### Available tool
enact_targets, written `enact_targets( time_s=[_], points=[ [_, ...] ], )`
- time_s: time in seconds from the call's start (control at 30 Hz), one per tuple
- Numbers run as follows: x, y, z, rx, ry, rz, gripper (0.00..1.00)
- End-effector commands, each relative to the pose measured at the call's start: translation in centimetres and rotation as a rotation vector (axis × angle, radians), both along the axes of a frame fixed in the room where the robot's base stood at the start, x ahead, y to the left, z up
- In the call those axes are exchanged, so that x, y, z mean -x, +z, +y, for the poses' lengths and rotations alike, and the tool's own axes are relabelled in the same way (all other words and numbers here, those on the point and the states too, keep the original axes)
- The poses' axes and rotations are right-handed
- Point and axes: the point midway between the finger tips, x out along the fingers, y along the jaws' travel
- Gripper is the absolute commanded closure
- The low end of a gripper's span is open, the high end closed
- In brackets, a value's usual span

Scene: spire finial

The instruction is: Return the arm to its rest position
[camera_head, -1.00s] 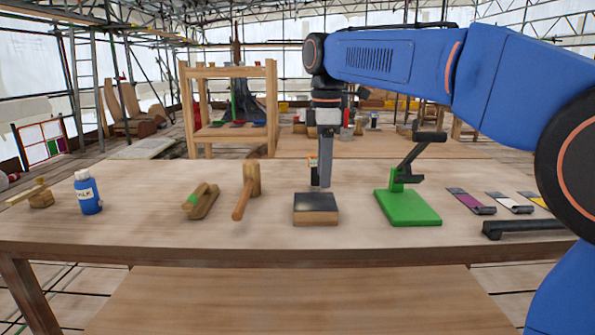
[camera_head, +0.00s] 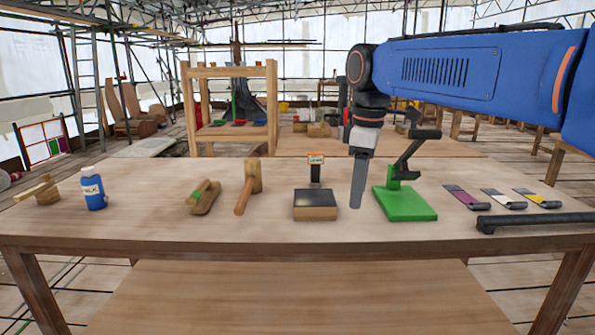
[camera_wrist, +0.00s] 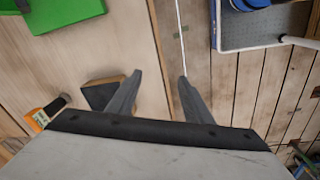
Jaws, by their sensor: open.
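My gripper (camera_head: 356,185) hangs from my blue arm, pointing down, between a dark-topped wooden block (camera_head: 315,205) and a green stand with a black bracket (camera_head: 405,203). In the wrist view my gripper (camera_wrist: 156,80) has its two grey fingers spread apart with nothing between them. The gap looks down past the table's front edge. The block (camera_wrist: 97,93) shows beside the left finger, partly hidden, and the green base (camera_wrist: 62,12) is at the top left.
A black bar (camera_head: 535,221) and several coloured strips lie at right. A small dark item with an orange-and-white label (camera_head: 316,170) is behind the block.

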Motion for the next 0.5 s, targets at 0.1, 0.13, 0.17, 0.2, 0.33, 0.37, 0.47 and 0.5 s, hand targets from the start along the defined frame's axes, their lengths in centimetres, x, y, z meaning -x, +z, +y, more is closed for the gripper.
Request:
enact_targets(
  time_s=[0.1,0.13,0.17,0.2,0.33,0.37,0.47,0.5],
  points=[
    [2.7,-1.3,-2.7,-0.020,-0.133,-0.031,0.54],
    [3.3,-1.8,-3.4,-0.026,-0.169,-0.040,0.54],
    [4.0,-2.2,-4.0,-0.033,-0.205,-0.047,0.54],
    [4.9,-2.9,-4.8,-0.041,-0.254,-0.058,0.54],
    [7.9,-5.1,-7.3,-0.071,-0.410,-0.093,0.54],
    [8.6,-5.7,-7.9,-0.079,-0.447,-0.102,0.54],
    [11.0,-7.7,-9.5,-0.105,-0.567,-0.128,0.54],
    [12.0,-8.6,-10.1,-0.115,-0.615,-0.139,0.54]
  ],
)
